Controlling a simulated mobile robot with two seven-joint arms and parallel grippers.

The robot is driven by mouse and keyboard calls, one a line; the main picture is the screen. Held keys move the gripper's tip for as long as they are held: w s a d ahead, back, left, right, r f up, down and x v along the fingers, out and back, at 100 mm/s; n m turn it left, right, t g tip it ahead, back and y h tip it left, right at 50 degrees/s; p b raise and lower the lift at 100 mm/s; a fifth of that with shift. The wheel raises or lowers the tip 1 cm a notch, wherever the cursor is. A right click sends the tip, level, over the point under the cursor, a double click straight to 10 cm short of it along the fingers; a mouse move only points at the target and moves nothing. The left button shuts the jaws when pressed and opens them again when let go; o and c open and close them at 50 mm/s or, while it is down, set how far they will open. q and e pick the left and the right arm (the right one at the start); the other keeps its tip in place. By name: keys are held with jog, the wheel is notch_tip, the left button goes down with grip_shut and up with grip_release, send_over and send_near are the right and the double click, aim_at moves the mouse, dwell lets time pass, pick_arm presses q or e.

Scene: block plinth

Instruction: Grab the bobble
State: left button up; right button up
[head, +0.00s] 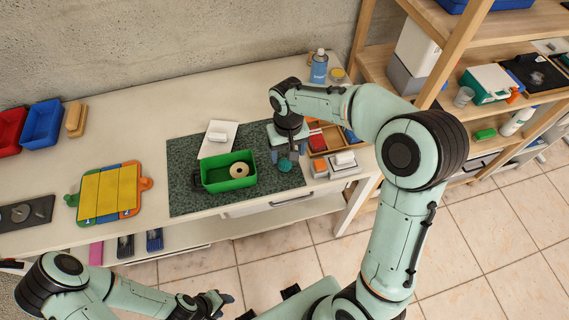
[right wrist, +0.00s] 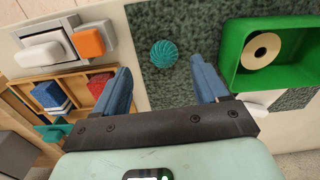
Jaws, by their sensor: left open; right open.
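The bobble, a ribbed teal ball (head: 284,165), sits on the dark green speckled mat (head: 190,152) near its right side. In the right wrist view the bobble (right wrist: 164,53) lies ahead of the gap between the blue fingers, with mat showing around it. My right gripper (right wrist: 161,76) is open and empty, pointing down over the mat; in the head view its fingers are close to the bobble and partly hidden by the wrist. My left gripper (head: 220,300) is open, low at the front, away from the table top and the bobble.
A green bin (head: 212,187) holding a cream ring (head: 239,170) stands left of the bobble. A wooden tray (head: 336,138) with coloured blocks and a grey holder with a white block (head: 345,158) stand to the right. A white board (head: 218,139) lies behind the bin.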

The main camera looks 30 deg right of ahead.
aim_at(285, 162)
jog(key=f, duration=0.4)
jog(key=w+f, duration=0.1)
jog(key=f, duration=0.2)
jog(key=shift+a, duration=0.15)
jog(key=c, duration=1.1)
